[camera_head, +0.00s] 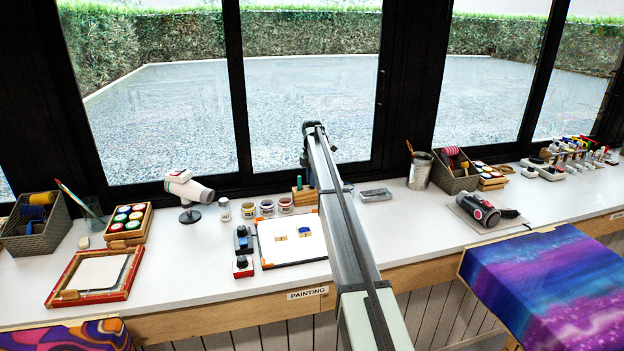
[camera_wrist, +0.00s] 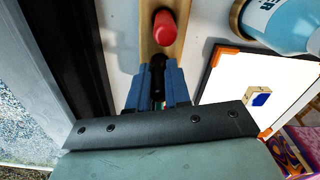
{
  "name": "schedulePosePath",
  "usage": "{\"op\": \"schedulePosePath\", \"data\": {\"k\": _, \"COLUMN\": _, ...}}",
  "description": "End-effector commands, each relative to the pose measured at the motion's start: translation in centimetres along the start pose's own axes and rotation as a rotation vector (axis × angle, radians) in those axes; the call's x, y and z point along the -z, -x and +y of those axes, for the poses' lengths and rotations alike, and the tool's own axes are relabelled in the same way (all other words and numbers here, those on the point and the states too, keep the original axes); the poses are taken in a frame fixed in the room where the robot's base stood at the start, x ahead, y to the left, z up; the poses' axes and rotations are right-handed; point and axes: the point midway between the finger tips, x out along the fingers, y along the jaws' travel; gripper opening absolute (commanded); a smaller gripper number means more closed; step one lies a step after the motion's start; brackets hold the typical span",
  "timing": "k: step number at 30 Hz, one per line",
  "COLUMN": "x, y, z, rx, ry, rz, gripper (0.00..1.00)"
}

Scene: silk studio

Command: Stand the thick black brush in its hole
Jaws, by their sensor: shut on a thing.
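My gripper (camera_wrist: 158,95) shows its two blue fingers in the wrist view, closed on a thin black thing that appears to be the thick black brush (camera_wrist: 157,73). The fingers and brush are over the wooden holder (camera_wrist: 148,48), seen from above. Whether the brush's lower end is in a hole or above it, I cannot tell. A red-tipped tool (camera_wrist: 165,28) stands in the holder just beyond the brush. In the head view the holder (camera_head: 304,197) is partly behind my arm, with a green handle (camera_head: 299,183) standing in it. My gripper and the brush are hidden there.
A white board with orange corners (camera_head: 292,240) lies in front of the holder. Paint jars (camera_head: 267,208) stand to its left, and a grey metal box (camera_head: 375,195) lies to its right. The window frame is close behind.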

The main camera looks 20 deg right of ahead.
Motion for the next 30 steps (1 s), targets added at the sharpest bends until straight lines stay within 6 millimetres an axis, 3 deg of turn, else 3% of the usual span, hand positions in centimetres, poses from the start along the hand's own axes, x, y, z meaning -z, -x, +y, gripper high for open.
{"op": "schedulePosePath", "data": {"k": 23, "x": 0.0, "y": -0.58, "z": 0.0, "rx": 0.0, "ry": 0.0, "rz": 0.0, "gripper": 0.0}}
{"op": "schedulePosePath", "data": {"k": 24, "x": 0.0, "y": -0.6, "z": -0.01, "rx": 0.0, "ry": 0.0, "rz": 0.0, "gripper": 0.19}}
{"op": "schedulePosePath", "data": {"k": 30, "x": 0.0, "y": -0.58, "z": 0.0, "rx": 0.0, "ry": 0.0, "rz": 0.0, "gripper": 0.38}}
